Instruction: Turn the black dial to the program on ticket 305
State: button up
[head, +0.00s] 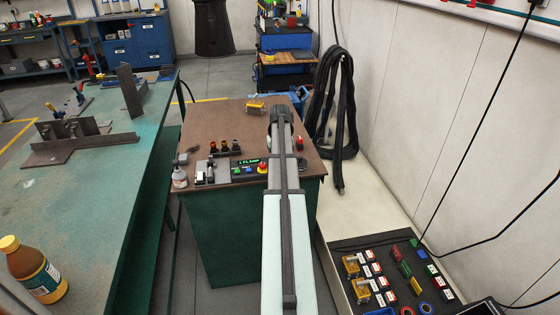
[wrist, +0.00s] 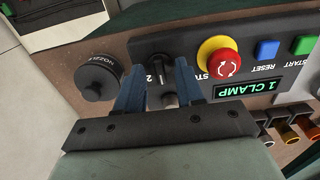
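The black dial (wrist: 159,70) sits on a dark plate of the control panel, in the wrist view. My gripper (wrist: 160,68) has its two blue fingers apart, one on each side of the dial, with a gap seen between them and it. A "2" shows left of the dial; its other markings are partly hidden by the fingers. The green display (wrist: 251,91) reads "1 CLAMP". In the head view my arm hides the dial, and the display (head: 247,162) is small. I cannot make out ticket 305 in either view.
A red emergency stop (wrist: 223,63) with a yellow collar, a blue reset button (wrist: 267,49) and a green start button (wrist: 304,45) are right of the dial. A black nozzle cap (wrist: 98,78) is left.

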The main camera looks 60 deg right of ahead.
jog(key=shift+c, duration=0.5)
grip_shut()
jog(key=m, duration=0.4)
jog(key=shift+m, duration=2.3)
jog(key=shift+o, duration=0.5)
grip_release()
jog(key=shift+r, duration=0.1)
